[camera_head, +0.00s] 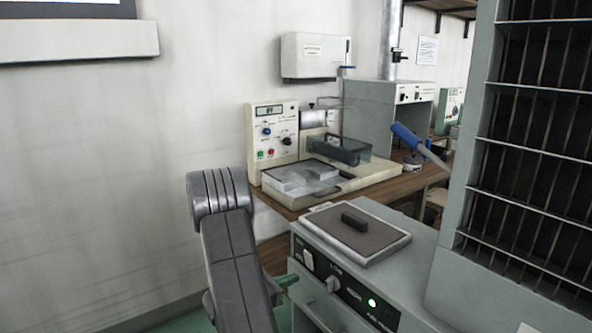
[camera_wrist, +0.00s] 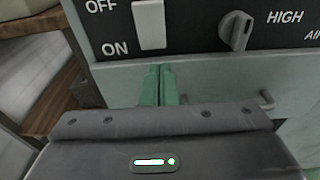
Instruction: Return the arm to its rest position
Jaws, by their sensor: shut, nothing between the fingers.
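My arm shows in the head view as a dark grey, bent link at the lower middle. My gripper (camera_wrist: 158,80) has two green fingers, which are together with nothing between them in the wrist view. A bit of green at its tip also shows in the head view (camera_head: 288,281), just left of the grey cabinet; the rest is hidden behind my arm. In the wrist view the fingers are close to the front of the cabinet (camera_wrist: 220,75), below its black control panel. I cannot tell whether they touch it.
The cabinet front carries a white OFF/ON switch (camera_wrist: 150,24), a grey knob (camera_wrist: 235,30) and a handle (camera_head: 318,311). A lid with a dark grip (camera_head: 368,229) lies on top. Behind stands a wooden bench (camera_head: 395,190) with lab devices. A tall grey rack (camera_head: 460,235) blocks the right.

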